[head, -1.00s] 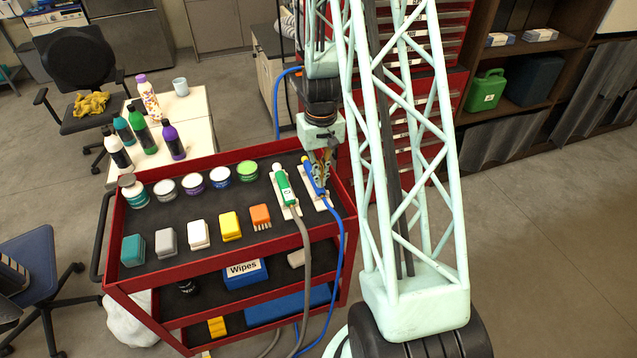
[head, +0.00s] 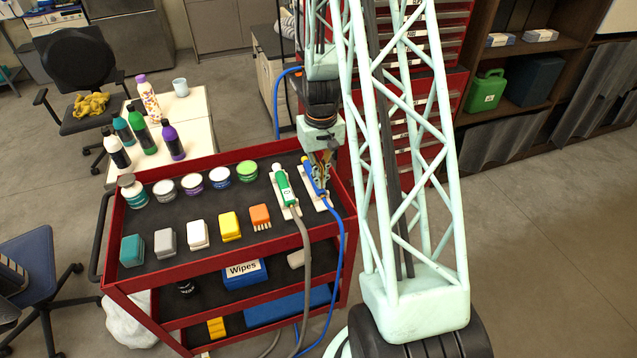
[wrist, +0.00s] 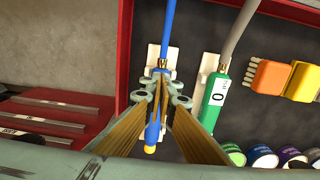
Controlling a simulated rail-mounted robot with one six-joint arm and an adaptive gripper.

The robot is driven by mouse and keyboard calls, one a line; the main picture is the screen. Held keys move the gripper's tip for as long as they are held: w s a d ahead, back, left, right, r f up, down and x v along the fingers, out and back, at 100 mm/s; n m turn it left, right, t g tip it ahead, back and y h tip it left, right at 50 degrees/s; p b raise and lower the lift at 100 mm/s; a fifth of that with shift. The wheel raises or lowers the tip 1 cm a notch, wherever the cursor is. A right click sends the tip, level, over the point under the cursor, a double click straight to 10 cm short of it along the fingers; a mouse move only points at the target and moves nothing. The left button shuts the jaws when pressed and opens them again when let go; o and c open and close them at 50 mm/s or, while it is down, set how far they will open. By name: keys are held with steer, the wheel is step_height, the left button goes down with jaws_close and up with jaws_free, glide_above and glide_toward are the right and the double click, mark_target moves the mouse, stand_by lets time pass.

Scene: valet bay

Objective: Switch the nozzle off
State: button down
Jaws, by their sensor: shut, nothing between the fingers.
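A blue nozzle with a yellow tip (head: 309,170) lies on a white holder at the right end of the red cart's top tray. It also shows in the wrist view (wrist: 153,133), partly hidden behind my fingers. My gripper (head: 321,182) is shut and empty, right over this nozzle; in the wrist view its fingertips (wrist: 161,84) meet over the nozzle's hose end. Whether they touch it I cannot tell. A green nozzle with a white tip (head: 283,185) lies beside it on its own holder. Its white label reads 0 in the wrist view (wrist: 218,92). No marking shows on the blue nozzle.
The cart (head: 175,277) also holds a row of round tins and several coloured blocks and brushes, such as an orange brush (head: 260,215). A blue hose (head: 341,240) and a grey hose (head: 304,250) hang over its front edge. Bottles stand on a table behind.

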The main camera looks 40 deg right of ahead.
steer(key=shift+r, duration=0.1)
steer(key=shift+r+p, duration=1.6)
steer(key=shift+r, duration=1.8)
